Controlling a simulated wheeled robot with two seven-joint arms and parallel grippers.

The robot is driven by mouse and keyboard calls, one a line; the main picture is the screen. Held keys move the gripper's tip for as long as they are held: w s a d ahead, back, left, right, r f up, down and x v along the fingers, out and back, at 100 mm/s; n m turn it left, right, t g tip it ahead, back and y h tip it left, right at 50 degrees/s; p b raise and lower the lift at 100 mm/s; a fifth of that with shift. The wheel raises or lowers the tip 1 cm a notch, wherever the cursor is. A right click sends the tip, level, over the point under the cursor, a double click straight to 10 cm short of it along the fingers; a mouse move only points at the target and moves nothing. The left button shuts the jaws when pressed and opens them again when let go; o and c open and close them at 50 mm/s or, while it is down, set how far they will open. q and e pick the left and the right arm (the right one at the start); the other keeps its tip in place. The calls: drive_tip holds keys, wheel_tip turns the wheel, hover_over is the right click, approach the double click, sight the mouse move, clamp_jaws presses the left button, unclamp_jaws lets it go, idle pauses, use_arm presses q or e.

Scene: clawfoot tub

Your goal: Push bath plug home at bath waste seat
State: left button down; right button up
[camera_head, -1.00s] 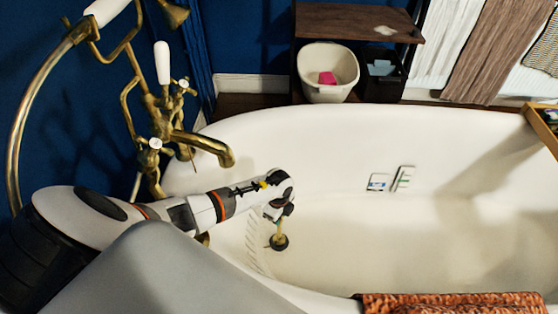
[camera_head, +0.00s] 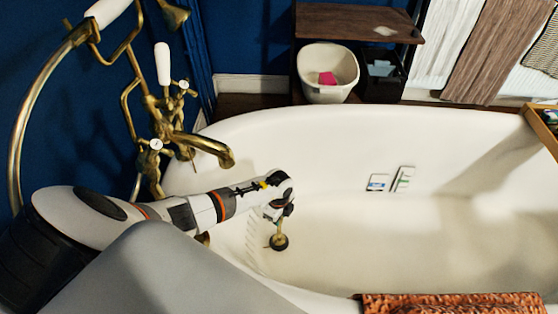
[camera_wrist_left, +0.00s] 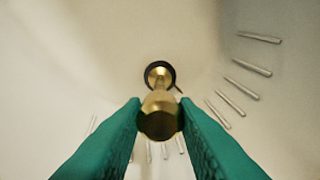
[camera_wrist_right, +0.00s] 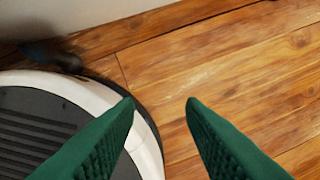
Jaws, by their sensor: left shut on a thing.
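The bath plug (camera_head: 279,241) has a brass stem and a dark round base. It stands about upright on the floor of the white tub, near the tap end. My left gripper (camera_head: 279,208) is above it, shut on its upper end. In the left wrist view the brass knob of the plug (camera_wrist_left: 160,122) is between the green fingertips (camera_wrist_left: 161,104), with the dark ring beyond it. The waste seat is not clearly seen apart from the plug, so I cannot tell how deep the plug sits. My right gripper (camera_wrist_right: 161,102) is open and empty over the wooden floor.
The brass tap spout (camera_head: 205,147) hangs over the tub close to my left arm. Raised ridges (camera_wrist_left: 232,102) lie on the tub floor around the plug. Two small items (camera_head: 390,181) are on the tub's far side.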

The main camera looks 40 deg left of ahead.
use_arm(q)
drive_tip(key=shift+f, duration=0.2)
use_arm(e)
drive_tip(key=shift+w+a+r, duration=0.1)
drive_tip(key=shift+w+r, duration=0.45)
drive_tip(key=shift+r, duration=0.05)
use_arm(q)
drive_tip(key=shift+f+b, duration=0.15)
drive_tip(key=shift+b, duration=0.15)
use_arm(e)
drive_tip(key=shift+s+r, duration=0.1)
drive_tip(key=shift+r, duration=0.05)
use_arm(q)
drive_tip(key=shift+f, duration=0.1)
use_arm(e)
drive_tip(key=shift+r, duration=0.3)
drive_tip(key=shift+w+r, duration=0.1)
drive_tip(key=shift+w, duration=0.1)
use_arm(q)
drive_tip(key=shift+f, duration=0.1)
use_arm(e)
drive_tip(key=shift+w+r, duration=0.1)
drive_tip(key=shift+r, duration=0.15)
use_arm(q)
drive_tip(key=shift+f, duration=0.1)
use_arm(e)
drive_tip(key=shift+r, duration=0.15)
